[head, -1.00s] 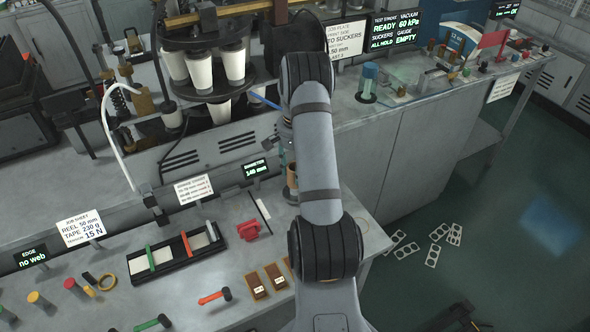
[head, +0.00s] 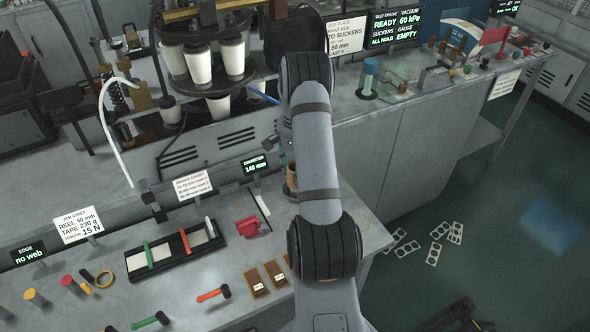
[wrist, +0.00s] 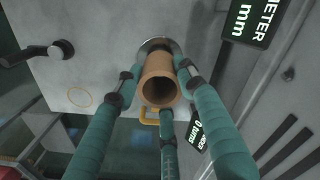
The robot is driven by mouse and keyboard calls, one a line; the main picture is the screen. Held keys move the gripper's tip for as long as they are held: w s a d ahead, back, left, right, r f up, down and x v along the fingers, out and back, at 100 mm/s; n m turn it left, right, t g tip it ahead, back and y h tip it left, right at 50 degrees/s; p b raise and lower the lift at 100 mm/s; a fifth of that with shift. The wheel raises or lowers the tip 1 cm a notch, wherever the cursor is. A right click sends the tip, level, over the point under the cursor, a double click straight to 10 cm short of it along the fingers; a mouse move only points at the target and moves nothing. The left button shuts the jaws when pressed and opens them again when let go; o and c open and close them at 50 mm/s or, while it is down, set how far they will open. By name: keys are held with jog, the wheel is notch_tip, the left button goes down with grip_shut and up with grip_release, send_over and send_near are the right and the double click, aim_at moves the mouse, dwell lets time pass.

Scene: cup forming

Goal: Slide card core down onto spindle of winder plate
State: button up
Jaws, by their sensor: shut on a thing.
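The card core (wrist: 157,88) is a short brown tube in the wrist view, its open end towards the camera and its inside dark. My gripper (wrist: 158,84) has teal fingers on the left, right and below the core, shut on it. A round metallic plate (wrist: 153,43), apparently the winder plate, shows partly behind the core's far end. The spindle is hidden, so I cannot tell whether the core is around it. In the head view a small part of the core (head: 291,177) shows left of my arm; my gripper is mostly hidden there.
A sign reading 140 mm (head: 255,166) stands beside the core, with a red block (head: 249,228) on the bench nearby. A black tray (head: 176,249) and brown blocks (head: 267,279) lie nearer.

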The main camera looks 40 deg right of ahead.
jog(key=shift+f+b, duration=1.15)
jog(key=shift+f, duration=0.15)
dwell(0.4)
jog(key=o, duration=1.3)
jog(key=shift+o, duration=1.1)
jog(key=shift+o, duration=1.4)
jog(key=shift+r, duration=0.1)
notch_tip(320, 180, up, 8)
jog(key=p, duration=0.5)
jog(key=shift+p, duration=0.35)
